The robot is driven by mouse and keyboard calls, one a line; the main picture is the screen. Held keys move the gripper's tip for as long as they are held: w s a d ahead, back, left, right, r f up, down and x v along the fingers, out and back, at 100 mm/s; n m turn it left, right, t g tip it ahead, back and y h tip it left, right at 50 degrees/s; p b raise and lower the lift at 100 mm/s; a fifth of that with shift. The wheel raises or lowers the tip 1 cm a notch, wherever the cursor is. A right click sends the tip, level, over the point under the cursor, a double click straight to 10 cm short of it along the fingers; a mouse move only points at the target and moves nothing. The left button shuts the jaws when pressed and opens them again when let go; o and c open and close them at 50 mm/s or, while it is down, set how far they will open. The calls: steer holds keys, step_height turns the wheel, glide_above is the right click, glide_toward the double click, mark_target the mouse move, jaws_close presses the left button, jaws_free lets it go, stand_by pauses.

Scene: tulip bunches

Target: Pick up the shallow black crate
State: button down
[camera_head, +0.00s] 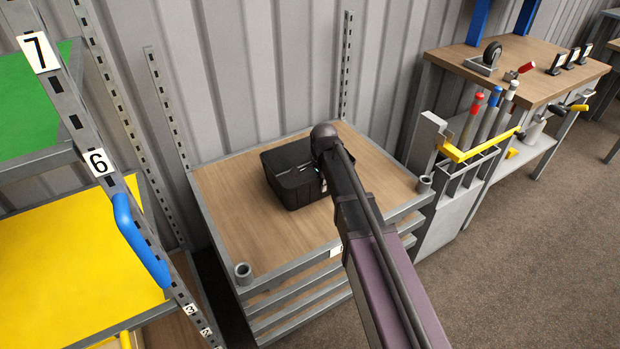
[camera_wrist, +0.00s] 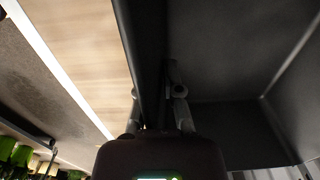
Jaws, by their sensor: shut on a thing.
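The shallow black crate (camera_head: 288,184) is on or just above the wooden top of the metal rack in the head view; I cannot tell whether it touches the wood. In the wrist view its dark inside (camera_wrist: 225,60) fills the right half, and its wall runs down the middle. My gripper (camera_wrist: 178,95) is shut on that wall, one finger on each side. In the head view my arm reaches in from the lower right and hides the crate's right part and most of the gripper.
The rack top (camera_head: 232,221) is bare wood around the crate, with short metal post sockets at its front corners. A shelf with yellow (camera_head: 75,265) and green boards stands left. A workbench (camera_head: 530,70) with tools stands right. A corrugated wall is behind.

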steer(key=shift+r, duration=0.25)
step_height(320, 180, up, 2)
steer(key=p, duration=0.2)
steer(key=shift+r+p, duration=0.1)
steer(key=shift+p, duration=0.25)
steer(key=shift+s+r+p, duration=0.35)
steer(key=shift+r+p, duration=0.25)
steer(key=shift+p, duration=0.05)
steer(key=s+a, duration=0.2)
steer(key=s, duration=0.5)
steer(key=s+a+r+p, duration=0.1)
steer(key=s+a, duration=0.1)
steer(key=s, duration=0.5)
steer(key=shift+s+a, duration=0.25)
steer(key=shift+s, duration=0.05)
steer(key=shift+r, duration=0.1)
